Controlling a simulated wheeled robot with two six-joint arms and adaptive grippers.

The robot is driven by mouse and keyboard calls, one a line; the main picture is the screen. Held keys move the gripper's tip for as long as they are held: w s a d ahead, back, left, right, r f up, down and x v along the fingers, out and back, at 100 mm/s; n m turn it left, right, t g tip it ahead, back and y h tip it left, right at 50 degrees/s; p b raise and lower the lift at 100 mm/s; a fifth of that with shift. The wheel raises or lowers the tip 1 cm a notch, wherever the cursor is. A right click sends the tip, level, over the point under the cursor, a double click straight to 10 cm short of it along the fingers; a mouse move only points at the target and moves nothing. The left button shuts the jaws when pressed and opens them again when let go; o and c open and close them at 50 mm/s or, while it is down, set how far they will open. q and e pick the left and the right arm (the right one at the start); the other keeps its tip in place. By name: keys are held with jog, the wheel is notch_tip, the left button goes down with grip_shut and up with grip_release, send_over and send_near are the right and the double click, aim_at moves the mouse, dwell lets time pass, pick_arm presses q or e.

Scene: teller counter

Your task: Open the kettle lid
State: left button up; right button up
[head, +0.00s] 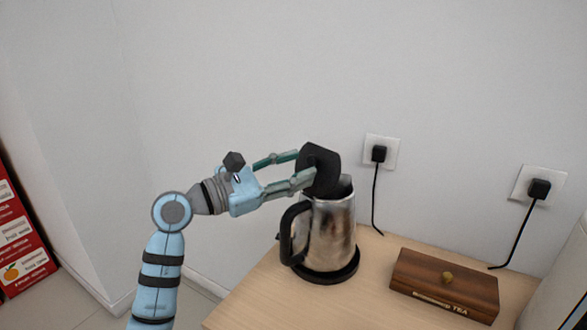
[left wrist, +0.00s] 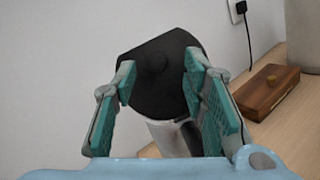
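The steel kettle (head: 332,232) stands upright on its black base (head: 331,275) on the wooden counter, with its black handle (head: 290,232) to the left. Its black lid (head: 321,168) is raised and stands steeply tilted above the handle side of the rim. My left gripper (head: 303,166) is at the lid, with its two fingers apart. In the left wrist view the lid (left wrist: 157,92) fills the space beyond the fingertips, and a round knob shows on it. The fingertips overlap the lid's edges; whether they touch it is unclear. The right gripper is not in view.
A wooden tea box (head: 444,285) lies on the counter to the right of the kettle. Two black plugs with cords hang from wall sockets (head: 381,151) behind. The wall is close behind the kettle. A red box (head: 22,240) stands at the far left.

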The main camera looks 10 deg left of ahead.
pick_arm(q)
jog(key=r+v, duration=0.1)
jog(key=v, duration=1.1)
jog(key=shift+f, duration=0.5)
